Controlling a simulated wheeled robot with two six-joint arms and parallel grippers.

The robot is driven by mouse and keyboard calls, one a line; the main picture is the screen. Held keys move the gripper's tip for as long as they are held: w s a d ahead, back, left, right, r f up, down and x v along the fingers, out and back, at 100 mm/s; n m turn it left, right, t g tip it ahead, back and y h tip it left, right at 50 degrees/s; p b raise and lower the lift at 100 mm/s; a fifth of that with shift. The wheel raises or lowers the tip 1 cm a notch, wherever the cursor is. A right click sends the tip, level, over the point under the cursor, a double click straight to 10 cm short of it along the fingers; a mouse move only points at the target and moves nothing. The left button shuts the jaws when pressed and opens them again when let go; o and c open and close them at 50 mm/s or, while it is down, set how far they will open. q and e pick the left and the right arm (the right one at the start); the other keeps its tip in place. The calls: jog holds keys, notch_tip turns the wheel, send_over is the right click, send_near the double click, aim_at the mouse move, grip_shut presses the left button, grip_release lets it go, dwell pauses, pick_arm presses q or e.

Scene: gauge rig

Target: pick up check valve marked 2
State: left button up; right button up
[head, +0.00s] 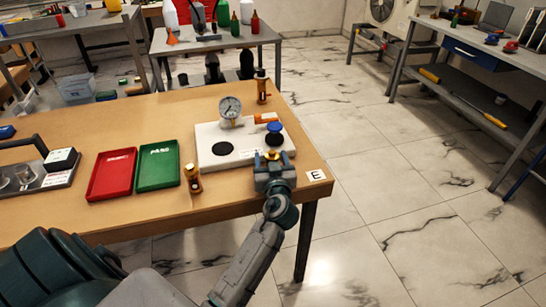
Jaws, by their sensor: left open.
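A small brass fitting (193,179) stands upright on the wooden table in front of the white rig plate, right of the green tray. Another brass fitting (262,86) stands behind the plate near the table's far edge. No number can be read on either, so I cannot tell which is the check valve marked 2. My left gripper (272,160) is open at the plate's front right edge. A bit of brass (272,154) shows at its jaws; most of it is hidden, and I cannot tell whether it is touched. My right gripper is out of view.
The white rig plate (215,160) carries a pressure gauge (230,110), a blue-topped part (274,127) and a black disc. A red tray (111,174) and a green tray (158,165) lie left. A card marked E (316,175) lies at the right corner.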

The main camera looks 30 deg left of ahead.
pick_arm(q)
jog(key=shift+s+d+r, duration=0.1)
jog(key=shift+s+r, duration=0.1)
jog(key=shift+c, duration=0.9)
jog(key=shift+f, duration=0.1)
jog(key=c, duration=1)
jog(key=shift+o, duration=0.2)
